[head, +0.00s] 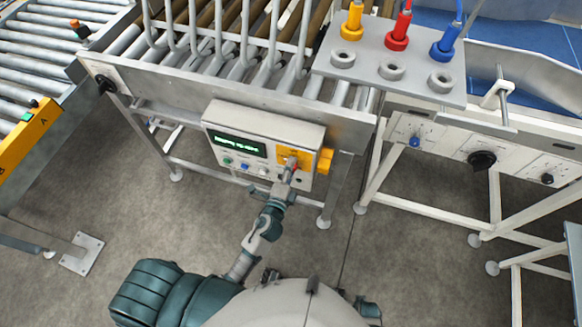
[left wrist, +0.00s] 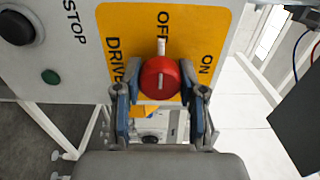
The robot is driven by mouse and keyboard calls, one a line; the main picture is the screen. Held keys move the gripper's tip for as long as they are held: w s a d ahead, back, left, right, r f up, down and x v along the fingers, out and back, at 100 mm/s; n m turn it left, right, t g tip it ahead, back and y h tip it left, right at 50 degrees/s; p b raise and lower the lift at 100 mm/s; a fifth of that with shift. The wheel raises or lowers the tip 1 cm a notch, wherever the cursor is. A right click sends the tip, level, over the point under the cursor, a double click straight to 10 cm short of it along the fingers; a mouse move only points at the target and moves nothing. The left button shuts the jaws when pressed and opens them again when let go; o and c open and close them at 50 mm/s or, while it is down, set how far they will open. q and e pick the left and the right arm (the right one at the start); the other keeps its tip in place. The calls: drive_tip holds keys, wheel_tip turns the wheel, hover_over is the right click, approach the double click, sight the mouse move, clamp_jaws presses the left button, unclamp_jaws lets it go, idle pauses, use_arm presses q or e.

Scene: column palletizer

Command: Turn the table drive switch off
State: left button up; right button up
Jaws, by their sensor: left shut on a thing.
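The table drive switch is a red knob (left wrist: 158,78) on a yellow plate (left wrist: 185,20) lettered DRIVE, OFF and ON. In the left wrist view its white pointer lies up toward the word OFF, with ON to the right. My left gripper (left wrist: 160,92) is shut on the knob, one finger on each side. In the head view the left gripper (head: 287,174) reaches the yellow plate (head: 297,152) at the right of a grey control box (head: 262,116). The knob is mostly hidden there. My right gripper is out of the picture.
The box has a green-lit display (head: 238,144) and small buttons, and hangs on a roller table (head: 240,95). A black STOP-side button (left wrist: 16,26) is left of the plate. A shelf (head: 395,66) with colored plugs stands right. The floor (head: 120,215) is open.

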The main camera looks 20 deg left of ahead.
use_arm(q)
drive_tip(key=shift+f, duration=0.2)
idle(0.3)
drive_tip(key=o, duration=1.2)
drive_tip(key=shift+c, duration=0.2)
drive_tip(key=s, duration=1.2)
drive_tip(key=shift+a, duration=0.2)
